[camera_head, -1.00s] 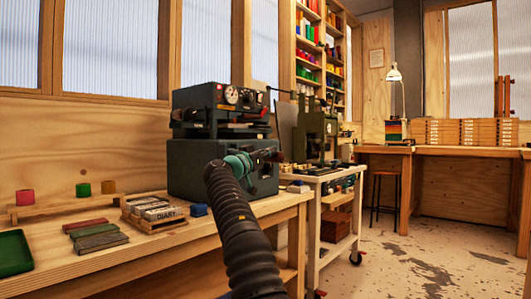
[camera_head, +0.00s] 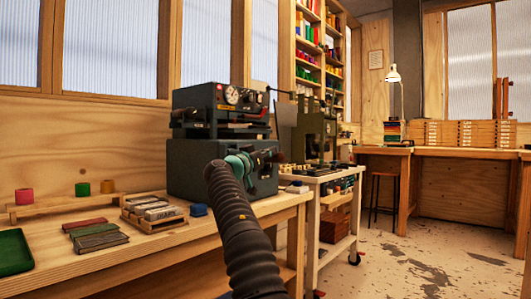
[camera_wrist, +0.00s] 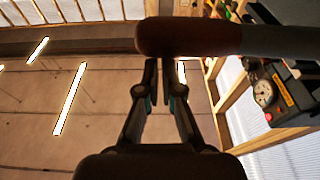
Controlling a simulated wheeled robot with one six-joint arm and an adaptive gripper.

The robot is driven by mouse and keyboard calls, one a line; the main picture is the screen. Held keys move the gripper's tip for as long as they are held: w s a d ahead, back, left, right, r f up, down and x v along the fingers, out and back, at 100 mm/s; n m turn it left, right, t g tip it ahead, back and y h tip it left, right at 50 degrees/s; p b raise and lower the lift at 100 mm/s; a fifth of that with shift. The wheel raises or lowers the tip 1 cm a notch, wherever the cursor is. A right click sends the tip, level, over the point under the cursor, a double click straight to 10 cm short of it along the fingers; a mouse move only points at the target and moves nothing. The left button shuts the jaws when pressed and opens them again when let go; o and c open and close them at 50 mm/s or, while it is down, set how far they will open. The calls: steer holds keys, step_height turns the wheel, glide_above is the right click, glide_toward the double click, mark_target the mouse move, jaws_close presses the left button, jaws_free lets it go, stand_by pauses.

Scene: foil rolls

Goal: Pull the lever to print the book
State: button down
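A dark press (camera_head: 200,122) with a round gauge stands on a large dark box (camera_head: 190,165) on the wooden bench. In the wrist view, a lever with a reddish-brown grip (camera_wrist: 185,38) and a grey shaft (camera_wrist: 280,42) crosses the top. My gripper (camera_head: 272,157) is in front of the dark box's right side in the head view. In the wrist view, its fingers (camera_wrist: 161,72) are nearly together below the lever grip, with nothing visible between them. The grip covers what lies behind it, so contact is unclear. The press gauge (camera_wrist: 263,93) shows at right.
On the bench (camera_head: 80,272) are a wooden tray of type blocks (camera_head: 152,210), stacked books (camera_head: 98,238), a green tray (camera_head: 14,252) and a spool rack (camera_head: 60,204). A white cart (camera_head: 313,240) with a green machine (camera_head: 315,138) stands close on the right.

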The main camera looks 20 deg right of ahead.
steer(key=shift+w+d+f, duration=0.15)
steer(key=shift+d+f, duration=0.2)
steer(key=shift+f, duration=0.2)
steer(key=s+a+r+b, duration=0.1)
steer(key=s+a+r, duration=0.1)
steer(key=s+a, duration=0.5)
steer(key=a, duration=0.3)
steer(key=shift+r, duration=0.2)
stand_by(1.3)
